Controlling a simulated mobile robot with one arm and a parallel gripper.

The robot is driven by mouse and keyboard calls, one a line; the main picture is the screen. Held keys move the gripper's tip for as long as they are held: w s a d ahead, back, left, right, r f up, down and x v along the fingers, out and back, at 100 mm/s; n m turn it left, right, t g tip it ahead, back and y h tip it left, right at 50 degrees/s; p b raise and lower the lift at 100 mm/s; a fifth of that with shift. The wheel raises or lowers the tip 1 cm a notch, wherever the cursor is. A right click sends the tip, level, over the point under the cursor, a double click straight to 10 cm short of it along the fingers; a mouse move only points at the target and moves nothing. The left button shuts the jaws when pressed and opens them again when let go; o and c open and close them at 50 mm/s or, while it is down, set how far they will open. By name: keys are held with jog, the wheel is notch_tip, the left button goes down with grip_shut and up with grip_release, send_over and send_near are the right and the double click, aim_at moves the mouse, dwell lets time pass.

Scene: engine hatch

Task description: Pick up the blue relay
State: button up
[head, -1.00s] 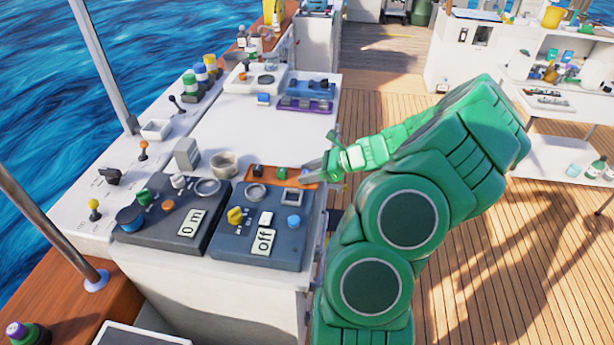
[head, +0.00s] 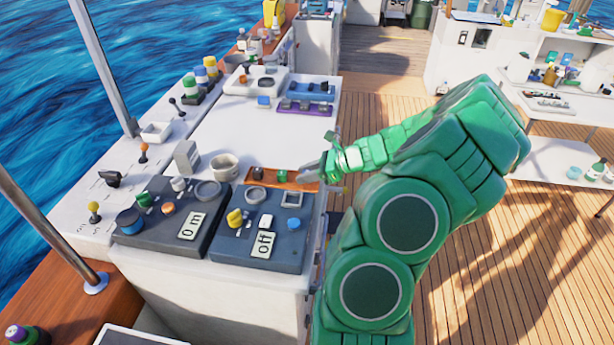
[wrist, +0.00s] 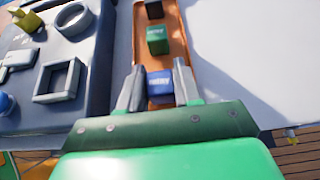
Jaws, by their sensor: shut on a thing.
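The blue relay (wrist: 160,84) is a small block with a white label, seen in the wrist view at the near end of an orange-brown tray (wrist: 176,45). My gripper (wrist: 159,88) is shut on it, with one grey finger on each side. I cannot tell whether the relay is lifted off the tray. In the head view my gripper (head: 312,172) is at the tray's right end, and the relay is hidden there. A green relay (wrist: 158,40) stands in the tray just beyond the blue one, and a dark block (wrist: 154,9) is farther along.
The dark "off" panel (head: 262,243) with knobs and a square frame lies beside the tray. A grey cup (head: 225,166) stands beyond it. Blue (head: 310,90) and purple (head: 305,107) trays lie at the back. The white counter between is mostly clear.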

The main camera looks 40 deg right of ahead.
notch_tip(320, 180, up, 2)
jog(key=shift+s+r, duration=0.1)
jog(key=shift+r, duration=0.15)
jog(key=s+a+r, duration=0.6)
jog(key=s+r, duration=0.3)
jog(key=s, duration=0.3)
jog(key=shift+a+r, duration=0.2)
jog(key=shift+r, duration=0.05)
